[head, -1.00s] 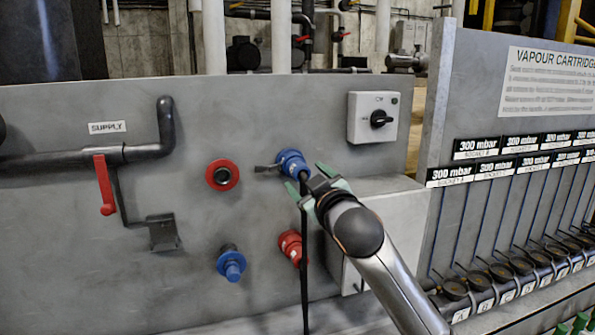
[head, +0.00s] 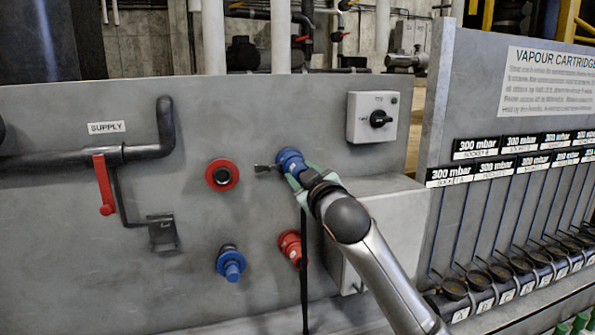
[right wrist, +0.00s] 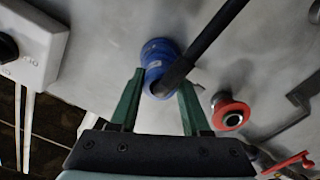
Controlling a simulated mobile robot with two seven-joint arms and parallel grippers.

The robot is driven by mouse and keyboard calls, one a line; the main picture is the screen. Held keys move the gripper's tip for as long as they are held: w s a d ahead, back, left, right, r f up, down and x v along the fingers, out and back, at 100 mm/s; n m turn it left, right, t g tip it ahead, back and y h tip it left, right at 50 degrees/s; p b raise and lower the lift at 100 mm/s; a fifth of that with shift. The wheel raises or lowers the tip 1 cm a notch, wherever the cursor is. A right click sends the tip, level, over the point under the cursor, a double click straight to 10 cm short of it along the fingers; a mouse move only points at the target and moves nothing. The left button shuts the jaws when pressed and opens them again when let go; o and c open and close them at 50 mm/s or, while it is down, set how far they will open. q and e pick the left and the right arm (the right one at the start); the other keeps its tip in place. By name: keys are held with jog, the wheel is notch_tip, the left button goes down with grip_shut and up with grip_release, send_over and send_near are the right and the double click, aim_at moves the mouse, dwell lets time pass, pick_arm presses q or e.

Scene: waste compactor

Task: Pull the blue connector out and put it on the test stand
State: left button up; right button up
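The blue connector (head: 289,160) sits in the grey panel, at its upper middle, with a dark cable hanging from its end. My right gripper (head: 302,174) reaches it from the lower right. In the right wrist view the blue connector (right wrist: 160,57) lies between the two green fingertips (right wrist: 161,80), which close against its sides, and the dark cable passes between the fingers. The connector still sits at the panel. My left gripper is in no view. I cannot make out a test stand for certain.
A red round socket (head: 222,175) is left of the connector. A lower blue connector (head: 231,263) and a red one (head: 291,247) sit below. A switch box (head: 373,117) is at the upper right. A grey box (head: 385,225) juts out behind my right arm.

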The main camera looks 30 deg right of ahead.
grip_shut()
dwell(0.4)
jog(key=shift+s, duration=0.35)
jog(key=shift+s, duration=0.1)
dwell(0.3)
jog(key=shift+v, duration=2.85)
